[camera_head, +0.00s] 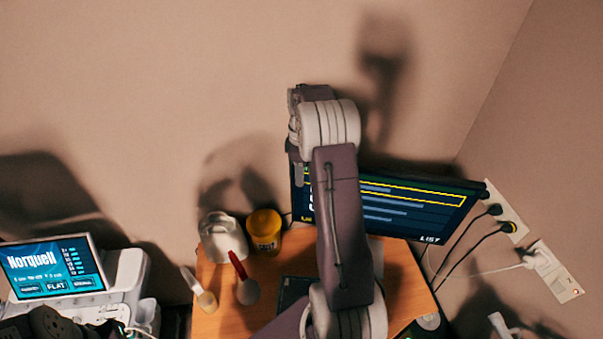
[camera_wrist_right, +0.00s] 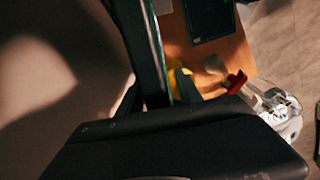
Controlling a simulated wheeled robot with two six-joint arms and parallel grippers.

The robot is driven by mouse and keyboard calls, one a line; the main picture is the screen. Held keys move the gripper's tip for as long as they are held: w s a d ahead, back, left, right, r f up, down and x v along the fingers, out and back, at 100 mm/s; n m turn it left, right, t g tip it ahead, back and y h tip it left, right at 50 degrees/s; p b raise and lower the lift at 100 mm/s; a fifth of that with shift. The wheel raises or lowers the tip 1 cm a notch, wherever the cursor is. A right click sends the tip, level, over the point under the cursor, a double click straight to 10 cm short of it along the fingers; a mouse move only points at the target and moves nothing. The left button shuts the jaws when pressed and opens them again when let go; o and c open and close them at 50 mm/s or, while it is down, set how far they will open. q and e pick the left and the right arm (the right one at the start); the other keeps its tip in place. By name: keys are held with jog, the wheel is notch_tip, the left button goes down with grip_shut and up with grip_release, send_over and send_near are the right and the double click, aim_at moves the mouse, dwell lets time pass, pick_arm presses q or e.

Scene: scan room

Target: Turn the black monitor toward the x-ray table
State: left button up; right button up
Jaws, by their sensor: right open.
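The black monitor (camera_head: 420,204) stands at the back of a wooden desk against the wall. Its lit screen, with a yellow-framed line and the word LIST, faces me, and my right arm crosses in front of its left part. My right gripper (camera_head: 295,160) is at the monitor's left edge, mostly hidden behind my arm. In the right wrist view, the right gripper (camera_wrist_right: 160,98) is open, with a dark finger on each side of the monitor's thin edge (camera_wrist_right: 152,45). I cannot tell whether the fingers touch it. The x-ray table and my left gripper are not in view.
The wooden desk (camera_head: 222,312) holds a yellow tub (camera_head: 264,231), a clear-white container (camera_head: 222,238), a red-handled item (camera_head: 242,275) and a pale brush-like item (camera_head: 199,290). Cables run to wall sockets (camera_head: 555,272) at right. A white device with a screen (camera_head: 55,270) stands at left.

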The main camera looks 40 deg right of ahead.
jog(key=shift+f, duration=0.75)
grip_shut()
jog(key=shift+r, duration=0.1)
dwell(0.8)
